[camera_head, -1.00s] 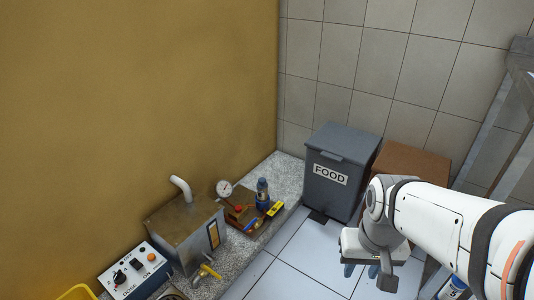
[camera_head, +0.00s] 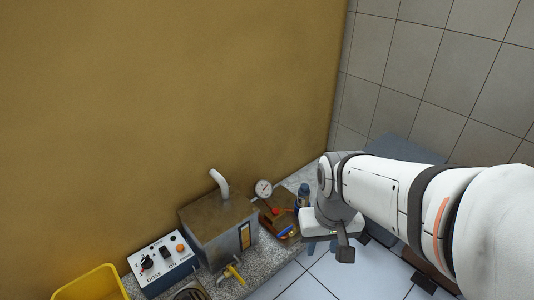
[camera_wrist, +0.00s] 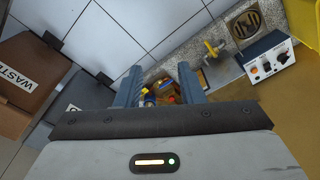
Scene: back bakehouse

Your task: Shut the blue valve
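In the head view, a brown board with a round gauge (camera_head: 264,188) and a red knob (camera_head: 276,211) stands on the grey counter. A small blue part (camera_head: 284,232), possibly the blue valve, shows at its front; its shape and setting are too small to tell. A blue bottle (camera_head: 303,194) stands just behind. My gripper (camera_head: 322,247) is to the right of these, past the counter's front edge, fingers down. In the wrist view my gripper (camera_wrist: 160,70) is open and empty, with small blue, yellow and red items beyond its fingers, partly hidden.
A metal boiler (camera_head: 217,232) with a yellow tap (camera_head: 235,273) stands left of the board. A control box (camera_head: 162,263) and yellow tub (camera_head: 92,287) are further left. Grey and brown bins stand right; the brown one (camera_wrist: 17,112) shows in the wrist view.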

